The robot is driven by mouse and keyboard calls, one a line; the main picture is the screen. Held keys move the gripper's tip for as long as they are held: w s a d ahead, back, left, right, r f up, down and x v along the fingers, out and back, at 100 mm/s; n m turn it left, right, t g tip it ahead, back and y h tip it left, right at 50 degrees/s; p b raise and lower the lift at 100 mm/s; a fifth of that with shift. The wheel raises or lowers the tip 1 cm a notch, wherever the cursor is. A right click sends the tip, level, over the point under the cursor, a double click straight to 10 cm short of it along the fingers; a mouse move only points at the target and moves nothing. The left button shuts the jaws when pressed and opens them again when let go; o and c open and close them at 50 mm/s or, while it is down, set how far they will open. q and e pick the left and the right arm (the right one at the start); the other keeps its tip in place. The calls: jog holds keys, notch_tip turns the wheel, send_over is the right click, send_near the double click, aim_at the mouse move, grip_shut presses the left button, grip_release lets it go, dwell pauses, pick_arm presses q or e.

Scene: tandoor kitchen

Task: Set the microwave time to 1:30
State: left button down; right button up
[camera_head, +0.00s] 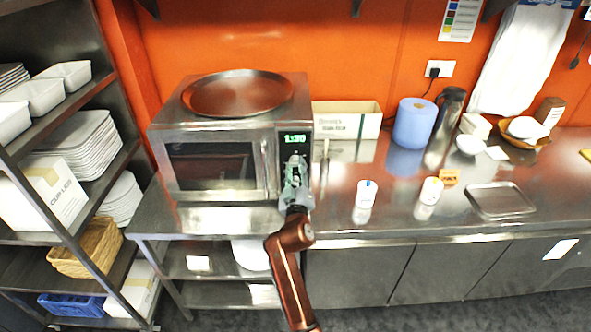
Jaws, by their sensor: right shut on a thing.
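The steel microwave (212,190) stands on the steel counter at the left, with its door closed. The green display (294,138) at the top of its control panel appears to read 1:30, though the digits are small. My right gripper (294,172) is against the control panel, just below the display. It is shut on a control there, which the fingers and wrist mostly hide. My left gripper is not in view.
A round metal tray (237,93) lies on top of the microwave. A cardboard box (346,120), a blue paper roll (414,123) and two white cups stand to the right. A steel shelf rack (118,160) is close on the left.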

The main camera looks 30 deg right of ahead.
dwell(0.4)
jog(key=o, duration=1.2)
jog(key=shift+c, duration=0.2)
notch_tip(320, 180, up, 10)
